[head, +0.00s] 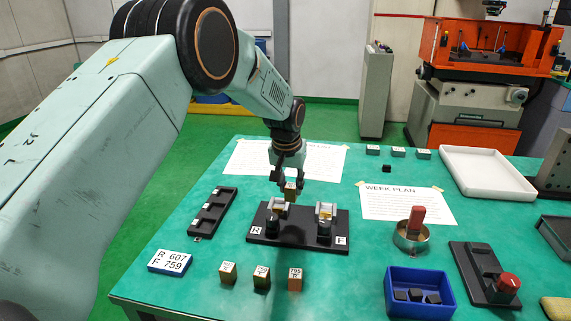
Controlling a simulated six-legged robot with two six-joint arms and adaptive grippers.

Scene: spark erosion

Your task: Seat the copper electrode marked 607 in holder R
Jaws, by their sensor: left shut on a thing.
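Any number on the held block is too small to read. Holder R (275,220) is a metal clamp on the left of the base, and the block looks above or slightly behind it; whether they touch cannot be told. Holder F (325,220) stands on the right. A white card (170,262) reads R 607, F 759. My right gripper is not in view.
Three copper-coloured blocks (262,278) stand in front of the base; the right one looks marked 795. A black slotted rack (212,213) lies left. A blue bin (418,295), metal cup (411,238), red-knobbed device (485,275) and white tray (487,172) are on the right.

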